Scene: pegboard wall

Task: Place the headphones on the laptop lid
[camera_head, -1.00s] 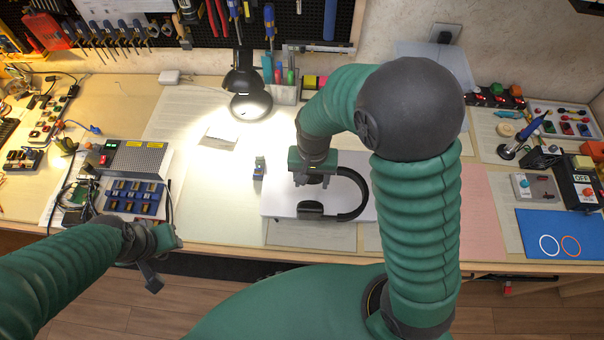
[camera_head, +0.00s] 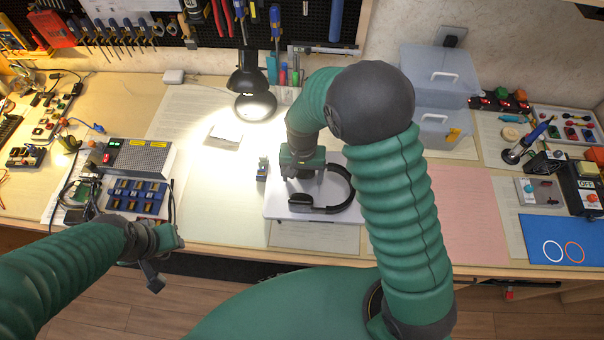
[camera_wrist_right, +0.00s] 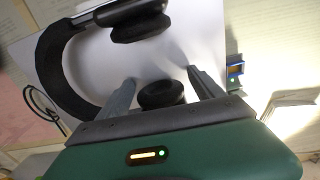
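The black headphones (camera_head: 348,190) lie flat on the pale closed laptop lid (camera_head: 279,207), with the headband curving to the right. My right gripper (camera_head: 302,174) is low over the lid at the headphones' far earcup. In the right wrist view, the right gripper (camera_wrist_right: 164,88) is open, with one finger on each side of that earcup (camera_wrist_right: 162,94); gaps show on both sides. The other earcup (camera_wrist_right: 140,26) lies beyond, joined by the headband. My left gripper (camera_head: 160,262) hangs at the table's front edge, away from the laptop; its finger gap is unclear.
A desk lamp (camera_head: 250,85) stands behind the laptop, and a small blue item (camera_head: 262,170) sits just left of it. Grey lidded boxes (camera_head: 438,80) stand at the back right. A blue parts tray (camera_head: 137,196) is at left. Papers cover the clear desk left of the laptop.

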